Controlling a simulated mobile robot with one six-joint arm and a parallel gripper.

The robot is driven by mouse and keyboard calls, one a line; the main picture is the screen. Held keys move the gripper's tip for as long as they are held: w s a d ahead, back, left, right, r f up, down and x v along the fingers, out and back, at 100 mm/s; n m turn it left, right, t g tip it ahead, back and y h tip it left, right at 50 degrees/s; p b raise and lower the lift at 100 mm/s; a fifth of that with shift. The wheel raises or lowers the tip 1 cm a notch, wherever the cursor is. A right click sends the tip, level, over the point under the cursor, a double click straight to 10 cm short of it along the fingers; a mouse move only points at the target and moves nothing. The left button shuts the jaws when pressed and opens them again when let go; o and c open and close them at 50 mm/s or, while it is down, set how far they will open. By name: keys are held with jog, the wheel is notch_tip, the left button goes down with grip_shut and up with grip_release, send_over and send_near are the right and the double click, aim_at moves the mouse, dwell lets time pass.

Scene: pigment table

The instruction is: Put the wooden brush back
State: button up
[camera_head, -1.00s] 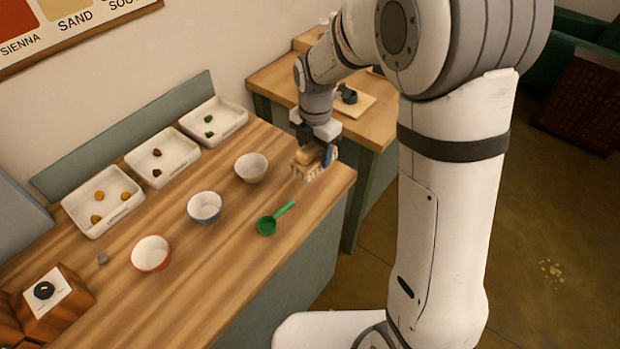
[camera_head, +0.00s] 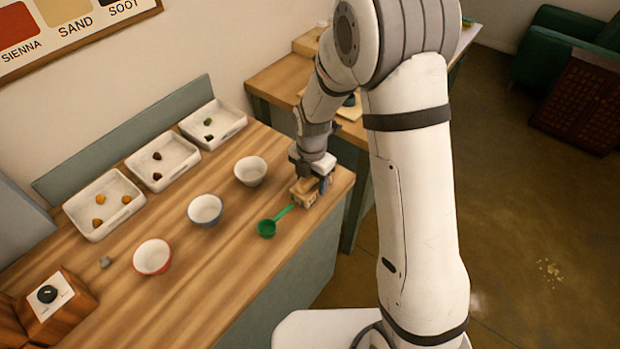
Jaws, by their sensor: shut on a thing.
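The wooden brush (camera_head: 301,197) is a light tan block at the right end of the wooden table (camera_head: 185,265). My gripper (camera_head: 311,183) points down and is shut on it. The brush is low, at or just above the tabletop; I cannot tell whether it touches. Its far side and part of its top are hidden by my gripper. The handle end of a green scoop (camera_head: 267,228) lies close to the brush's left side.
Three bowls, white (camera_head: 250,170), blue-rimmed (camera_head: 205,209) and red-rimmed (camera_head: 152,257), stand left of the brush. Three white trays (camera_head: 92,232) with pigment lumps line the back. A wooden box with a black knob (camera_head: 47,294) is front left. A second table (camera_head: 275,75) stands behind.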

jog(key=shift+f, duration=0.25)
jog(key=o, duration=1)
jog(key=shift+r, duration=0.1)
jog(key=shift+c, duration=0.2)
